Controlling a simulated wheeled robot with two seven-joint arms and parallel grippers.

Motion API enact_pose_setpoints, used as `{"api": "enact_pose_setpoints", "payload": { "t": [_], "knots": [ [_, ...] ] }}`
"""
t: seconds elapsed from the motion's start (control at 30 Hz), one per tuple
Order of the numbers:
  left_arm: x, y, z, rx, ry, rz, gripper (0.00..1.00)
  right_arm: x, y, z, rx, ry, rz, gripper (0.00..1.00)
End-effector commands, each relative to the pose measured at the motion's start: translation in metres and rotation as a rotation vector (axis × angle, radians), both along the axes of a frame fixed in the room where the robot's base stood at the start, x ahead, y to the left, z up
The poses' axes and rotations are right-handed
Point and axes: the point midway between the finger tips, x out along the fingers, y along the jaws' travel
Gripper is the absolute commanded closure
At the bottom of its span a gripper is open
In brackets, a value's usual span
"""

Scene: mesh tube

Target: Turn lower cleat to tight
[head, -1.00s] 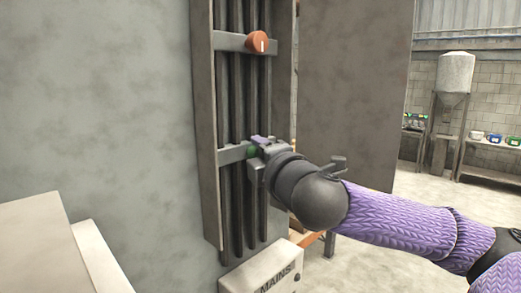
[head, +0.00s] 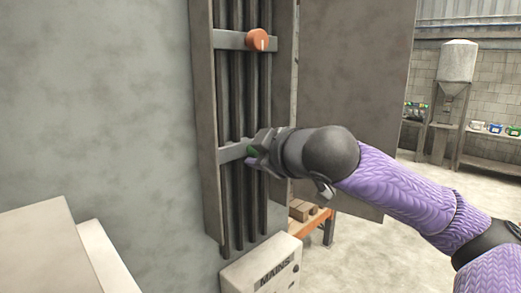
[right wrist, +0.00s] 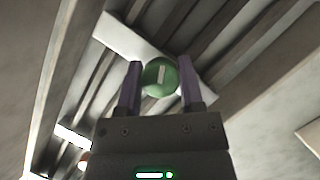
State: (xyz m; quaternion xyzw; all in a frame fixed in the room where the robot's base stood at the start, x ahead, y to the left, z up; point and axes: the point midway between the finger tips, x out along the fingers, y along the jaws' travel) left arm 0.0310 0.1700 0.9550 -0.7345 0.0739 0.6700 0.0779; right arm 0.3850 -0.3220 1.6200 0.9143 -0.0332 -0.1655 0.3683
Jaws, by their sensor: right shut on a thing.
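The lower cleat is a green round knob (right wrist: 160,77) with a pale line on its face, mounted on a grey crossbar (right wrist: 118,36) over dark vertical cables. In the head view only a bit of the green knob (head: 253,152) shows, mostly hidden by my gripper. My right gripper (head: 257,151) is at the lower crossbar (head: 231,153). In the right wrist view its purple fingers (right wrist: 158,80) stand on both sides of the knob, shut on it. The pale line lies close to lengthwise between the fingers, slightly tilted. My left gripper is not in view.
An orange knob (head: 257,40) with a pale upright line sits on the upper crossbar (head: 229,40). A white box marked MAINS (head: 262,268) stands below the cable tray. A brown panel (head: 350,80) is to the right, behind my arm. Pale boxes (head: 40,255) are at lower left.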

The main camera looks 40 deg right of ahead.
Motion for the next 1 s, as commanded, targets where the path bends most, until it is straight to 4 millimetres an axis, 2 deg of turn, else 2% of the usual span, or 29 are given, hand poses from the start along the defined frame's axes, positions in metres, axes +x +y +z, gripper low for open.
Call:
{"api": "enact_pose_setpoints", "payload": {
  "t": [0.5, 1.0],
  "knots": [
    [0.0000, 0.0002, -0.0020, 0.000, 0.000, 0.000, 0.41, 0.0002, 0.0005, -0.0024, 0.387, 0.038, -0.001, 1.00],
    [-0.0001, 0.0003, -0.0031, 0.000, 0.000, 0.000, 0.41, 0.0001, 0.0009, -0.0031, 0.506, 0.051, -0.001, 1.00]
  ]
}}
